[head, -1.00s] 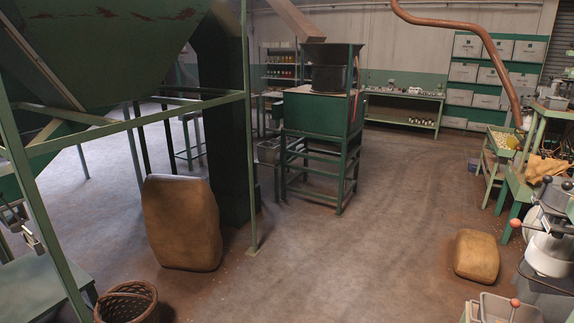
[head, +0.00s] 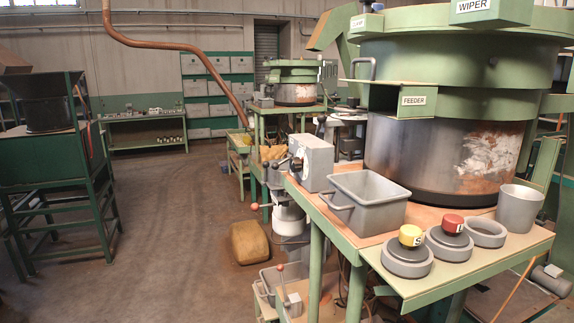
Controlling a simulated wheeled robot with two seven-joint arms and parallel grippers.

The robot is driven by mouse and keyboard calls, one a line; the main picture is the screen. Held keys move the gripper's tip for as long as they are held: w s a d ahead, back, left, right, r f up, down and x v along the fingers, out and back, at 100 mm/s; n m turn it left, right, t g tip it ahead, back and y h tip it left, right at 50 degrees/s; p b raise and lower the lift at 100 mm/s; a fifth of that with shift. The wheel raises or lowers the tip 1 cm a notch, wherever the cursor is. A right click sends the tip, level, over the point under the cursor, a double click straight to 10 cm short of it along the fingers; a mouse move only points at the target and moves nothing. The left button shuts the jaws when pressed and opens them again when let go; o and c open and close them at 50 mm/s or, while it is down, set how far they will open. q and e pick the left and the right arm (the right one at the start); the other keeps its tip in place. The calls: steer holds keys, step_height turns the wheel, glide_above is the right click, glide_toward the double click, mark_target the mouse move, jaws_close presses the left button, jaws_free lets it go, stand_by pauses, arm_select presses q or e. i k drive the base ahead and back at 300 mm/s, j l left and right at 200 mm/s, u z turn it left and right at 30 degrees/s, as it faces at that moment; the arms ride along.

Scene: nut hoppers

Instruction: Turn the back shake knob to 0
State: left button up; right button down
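No knob in view can be read as the back shake knob. A grey box (head: 313,160) on the near green bench has a pale round dial with a dark knob (head: 296,165) on its left side. The dial's marks are too small to read. A yellow cap (head: 410,235) and a red cap (head: 453,223) sit on round grey bases at the bench's front. A second, smaller green bowl feeder (head: 293,82) stands farther back. Any knob on it is too small to tell. Neither of my grippers is in view.
The large green bowl feeder (head: 462,110) bears FEEDER and WIPER labels. A grey bin (head: 368,205) and a grey cup (head: 519,208) stand on the near bench (head: 335,238). A brown sack (head: 249,243) lies on the floor left of it. The floor at left centre (head: 170,230) is clear.

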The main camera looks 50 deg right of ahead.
mark_target(296, 163)
steer(key=z, duration=1.7)
